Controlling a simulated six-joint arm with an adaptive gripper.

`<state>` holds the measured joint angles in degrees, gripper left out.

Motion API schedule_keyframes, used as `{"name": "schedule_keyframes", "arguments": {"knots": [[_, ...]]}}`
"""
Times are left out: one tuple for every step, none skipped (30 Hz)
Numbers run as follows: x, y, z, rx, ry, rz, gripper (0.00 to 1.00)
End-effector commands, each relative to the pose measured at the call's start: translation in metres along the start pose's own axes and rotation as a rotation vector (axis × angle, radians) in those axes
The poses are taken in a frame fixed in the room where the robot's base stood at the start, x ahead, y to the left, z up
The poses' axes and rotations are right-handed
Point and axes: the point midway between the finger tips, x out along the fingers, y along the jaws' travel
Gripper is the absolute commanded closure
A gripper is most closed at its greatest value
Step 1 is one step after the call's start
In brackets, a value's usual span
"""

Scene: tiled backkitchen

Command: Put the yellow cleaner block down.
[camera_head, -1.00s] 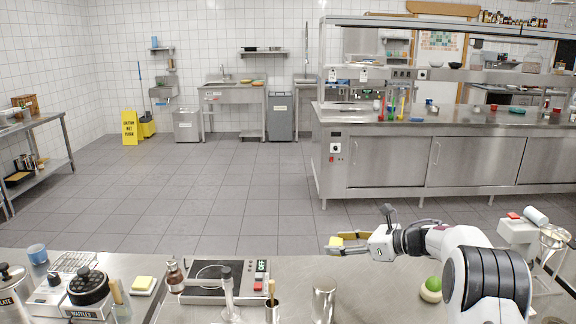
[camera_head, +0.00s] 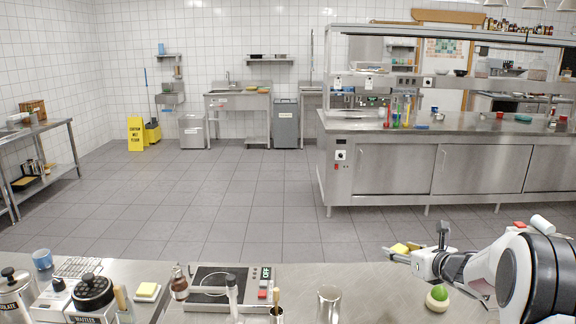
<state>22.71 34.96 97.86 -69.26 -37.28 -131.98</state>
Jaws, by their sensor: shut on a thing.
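The yellow cleaner block (camera_head: 399,249) is small and bright yellow. My gripper (camera_head: 398,253) is shut on it, at the right half of the head view. The block is held near the far edge of the steel counter (camera_head: 372,292), with grey floor behind it in the picture. The fingers and block are small here, so I cannot tell the exact grip or the height above the counter. Part of the block is hidden by the gripper.
A yellow-and-white pad (camera_head: 147,290) lies on the counter at left. A hot plate (camera_head: 215,287), a steel cup (camera_head: 328,304) and a green-topped round thing (camera_head: 438,296) stand nearer. Bare counter lies between the cup and the round thing.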

Motion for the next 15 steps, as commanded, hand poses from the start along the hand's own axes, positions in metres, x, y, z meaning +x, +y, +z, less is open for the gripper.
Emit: {"name": "schedule_keyframes", "arguments": {"knots": [[-0.011, -0.007, -0.001, 0.015, 0.0, -0.032, 0.75], [-0.016, -0.011, -0.002, 0.021, -0.001, -0.049, 0.75], [-0.024, -0.017, -0.004, 0.031, -0.001, -0.073, 0.75], [-0.029, -0.021, -0.006, 0.039, 0.0, -0.091, 0.75], [-0.035, -0.024, -0.006, 0.045, -0.001, -0.108, 0.75], [-0.043, -0.028, -0.008, 0.055, -0.001, -0.129, 0.75], [-0.049, -0.032, -0.01, 0.061, 0.0, -0.146, 0.75], [-0.054, -0.035, -0.011, 0.068, -0.001, -0.162, 0.75], [-0.062, -0.039, -0.014, 0.077, 0.0, -0.184, 0.75], [-0.068, -0.042, -0.015, 0.084, -0.001, -0.2, 0.75], [-0.074, -0.045, -0.017, 0.091, 0.0, -0.216, 0.75], [-0.082, -0.048, -0.019, 0.099, -0.001, -0.236, 0.75], [-0.088, -0.051, -0.021, 0.105, -0.001, -0.252, 0.75], [-0.095, -0.053, -0.023, 0.112, 0.0, -0.268, 0.75], [-0.103, -0.056, -0.025, 0.12, -0.002, -0.288, 0.75]]}}
